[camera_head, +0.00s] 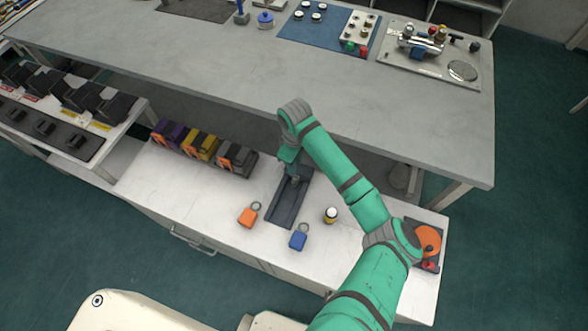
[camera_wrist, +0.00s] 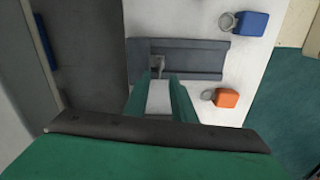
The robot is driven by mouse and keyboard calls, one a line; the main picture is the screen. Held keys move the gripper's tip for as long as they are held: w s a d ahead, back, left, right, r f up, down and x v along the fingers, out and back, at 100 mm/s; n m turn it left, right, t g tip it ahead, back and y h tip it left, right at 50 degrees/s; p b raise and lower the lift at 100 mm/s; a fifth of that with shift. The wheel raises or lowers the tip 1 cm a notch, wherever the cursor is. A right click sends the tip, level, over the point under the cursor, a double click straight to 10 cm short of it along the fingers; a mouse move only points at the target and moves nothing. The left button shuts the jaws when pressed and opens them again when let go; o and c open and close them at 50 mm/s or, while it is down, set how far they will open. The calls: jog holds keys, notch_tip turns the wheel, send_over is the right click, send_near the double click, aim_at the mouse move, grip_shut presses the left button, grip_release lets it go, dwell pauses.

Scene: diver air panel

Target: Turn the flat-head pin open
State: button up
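A dark grey plate (camera_head: 286,208) lies on the white lower bench. A small grey metal fitting (camera_wrist: 158,64) stands on it in the wrist view, probably the flat-head pin; its shape is too small to tell whether it is turned open. My gripper (camera_head: 291,165) points down over the plate's far end in the head view and partly hides it. In the wrist view my gripper (camera_wrist: 160,84) shows two green fingers apart, with white surface between them and nothing held. The fitting shows just beyond the fingertips; I cannot tell whether they touch it.
An orange padlock-like tag (camera_head: 248,217) and a blue one (camera_head: 298,239) lie near the plate. A yellow-black cylinder (camera_head: 330,215) and an orange disc (camera_head: 428,240) stand to the right. Several coloured blocks (camera_head: 202,146) stand left. The grey tabletop (camera_head: 230,65) overhangs behind.

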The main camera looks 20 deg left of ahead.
notch_tip(320, 180, up, 4)
jog(key=shift+s+r, duration=0.1)
jog(key=shift+w, duration=0.2)
dwell(0.4)
